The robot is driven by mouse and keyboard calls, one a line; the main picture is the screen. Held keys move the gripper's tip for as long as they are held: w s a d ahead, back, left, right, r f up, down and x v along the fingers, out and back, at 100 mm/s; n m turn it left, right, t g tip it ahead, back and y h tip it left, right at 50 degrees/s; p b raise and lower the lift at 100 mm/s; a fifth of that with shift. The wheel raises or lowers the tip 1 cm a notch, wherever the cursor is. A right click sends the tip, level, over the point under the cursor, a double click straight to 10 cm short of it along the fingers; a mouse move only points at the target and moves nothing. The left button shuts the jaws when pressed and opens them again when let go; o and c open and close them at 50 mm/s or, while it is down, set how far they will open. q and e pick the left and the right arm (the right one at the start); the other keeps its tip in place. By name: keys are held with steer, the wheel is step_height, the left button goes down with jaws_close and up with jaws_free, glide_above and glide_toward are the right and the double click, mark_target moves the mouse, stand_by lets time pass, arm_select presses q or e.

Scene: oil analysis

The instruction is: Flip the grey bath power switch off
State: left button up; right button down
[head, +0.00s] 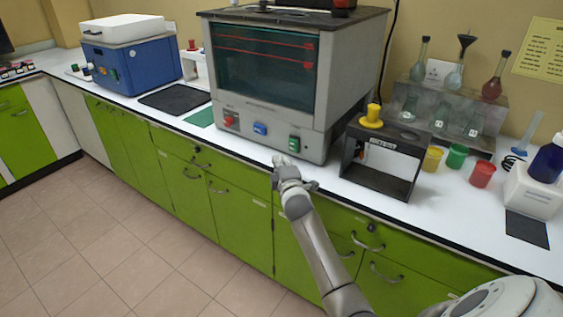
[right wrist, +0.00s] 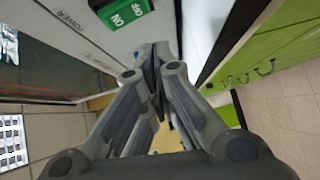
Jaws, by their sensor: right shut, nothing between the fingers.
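The grey bath (head: 355,75) is a large box with a dark glass front, standing on the white counter. Its lower front panel carries a red switch (head: 230,120), a blue switch (head: 260,128) and a green switch (head: 294,144). In the right wrist view, the green switch (right wrist: 126,12) is marked ON and OFF, beside a POWER label; its rocker position is hard to tell. My right gripper (head: 280,160) is shut and empty, just below and in front of the green switch. In the right wrist view, its fingertips (right wrist: 156,52) appear below the switch, apparently apart from it. My left gripper is out of view.
A dark grey stand with a yellow knob (head: 371,116) stands close right of the bath. Yellow, green and red cups (head: 482,175) and a flask rack (head: 408,90) are further right. A blue device (head: 135,65) is at left. The counter's front edge runs below my gripper.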

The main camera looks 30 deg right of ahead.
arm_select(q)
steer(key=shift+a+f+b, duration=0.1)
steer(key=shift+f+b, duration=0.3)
arm_select(e)
steer(key=f+v, duration=0.2)
steer(key=v, duration=0.7)
steer(key=shift+s, duration=0.4)
steer(key=shift+f, duration=0.1)
